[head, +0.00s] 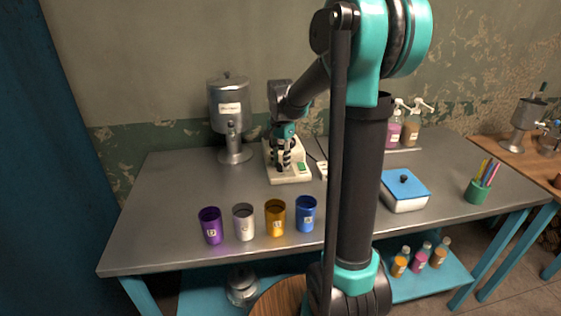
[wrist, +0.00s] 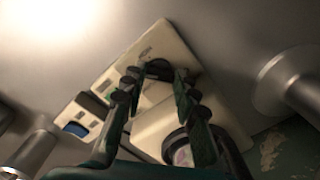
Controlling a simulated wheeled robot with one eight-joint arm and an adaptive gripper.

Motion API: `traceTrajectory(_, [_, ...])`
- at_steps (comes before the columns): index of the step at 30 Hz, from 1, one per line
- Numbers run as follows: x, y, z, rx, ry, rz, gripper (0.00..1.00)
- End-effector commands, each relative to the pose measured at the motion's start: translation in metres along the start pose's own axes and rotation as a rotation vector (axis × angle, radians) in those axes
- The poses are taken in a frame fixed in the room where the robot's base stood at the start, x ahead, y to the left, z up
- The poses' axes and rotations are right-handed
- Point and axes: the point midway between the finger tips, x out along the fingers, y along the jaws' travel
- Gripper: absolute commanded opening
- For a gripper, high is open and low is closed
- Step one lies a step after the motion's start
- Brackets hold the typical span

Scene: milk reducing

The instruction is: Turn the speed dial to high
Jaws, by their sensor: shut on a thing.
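A cream machine (head: 290,177) stands at the back middle of the grey table, with a green button (head: 302,167) on its front right. The wrist view shows the cream base (wrist: 112,72) from close above, with small unreadable print on it. A dark round speed dial (wrist: 158,67) sits on this base, partly hidden by my fingers. My gripper (wrist: 155,84) is over the base with its fingertips on either side of the dial, shut on it. In the head view my gripper (head: 283,168) points down onto the machine's base. The dial's setting cannot be read.
A small cream box with a blue switch (wrist: 76,129) lies beside the machine. A metal dispenser (head: 229,105) stands to its left. Purple, silver, gold and blue cups line the table front. A blue-lidded box (head: 404,187) and pen cup (head: 478,191) are right. The left tabletop is clear.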

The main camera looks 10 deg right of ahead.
Motion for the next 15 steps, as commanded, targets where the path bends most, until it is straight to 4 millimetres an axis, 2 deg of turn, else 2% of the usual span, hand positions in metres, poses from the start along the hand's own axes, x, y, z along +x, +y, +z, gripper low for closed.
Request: traceTrajectory(15, [-0.0006,-0.0008,-0.0007,0.453,0.001,-0.002,0.00])
